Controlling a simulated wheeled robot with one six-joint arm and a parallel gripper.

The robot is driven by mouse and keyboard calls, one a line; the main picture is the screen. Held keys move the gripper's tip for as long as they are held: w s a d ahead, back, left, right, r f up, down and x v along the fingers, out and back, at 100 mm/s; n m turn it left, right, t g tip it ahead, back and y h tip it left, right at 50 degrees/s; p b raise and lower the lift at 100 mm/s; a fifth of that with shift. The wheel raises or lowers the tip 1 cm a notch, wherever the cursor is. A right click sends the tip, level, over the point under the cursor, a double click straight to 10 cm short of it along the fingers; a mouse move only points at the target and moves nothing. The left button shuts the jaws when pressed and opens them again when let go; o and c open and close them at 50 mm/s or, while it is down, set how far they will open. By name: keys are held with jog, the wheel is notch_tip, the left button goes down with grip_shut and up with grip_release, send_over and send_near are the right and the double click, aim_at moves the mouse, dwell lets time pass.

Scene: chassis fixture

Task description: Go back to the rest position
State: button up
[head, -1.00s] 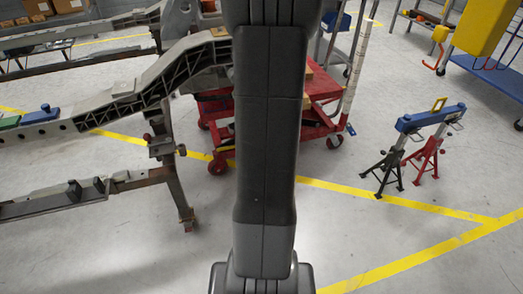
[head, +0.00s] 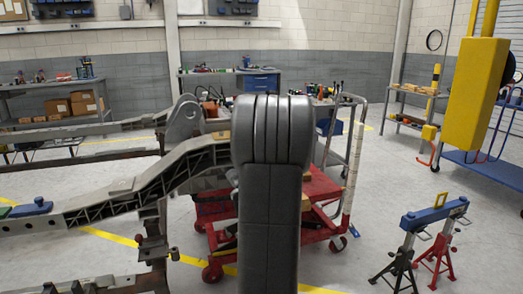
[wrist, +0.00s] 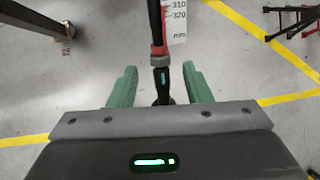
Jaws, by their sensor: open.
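My gripper (wrist: 159,69) shows in the wrist view with its two green fingers spread apart. A dark upright rod with a red collar and a teal mark (wrist: 160,50) shows between the fingers in the picture. I cannot tell whether it is at their depth, and no finger visibly touches it. In the head view my own dark arm stands in the middle, and the gripper is not visible there.
The chassis frame (head: 135,190) is at left. A red cart (head: 325,210) stands behind my arm, with a white measuring scale (head: 351,180) on its right. Axle stands (head: 437,262) carry a blue beam (head: 434,213). A yellow post (head: 476,95) is at right. Floor between is open.

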jog(key=b+x, duration=0.3)
jog(key=x, duration=0.4)
jog(key=shift+b, duration=0.35)
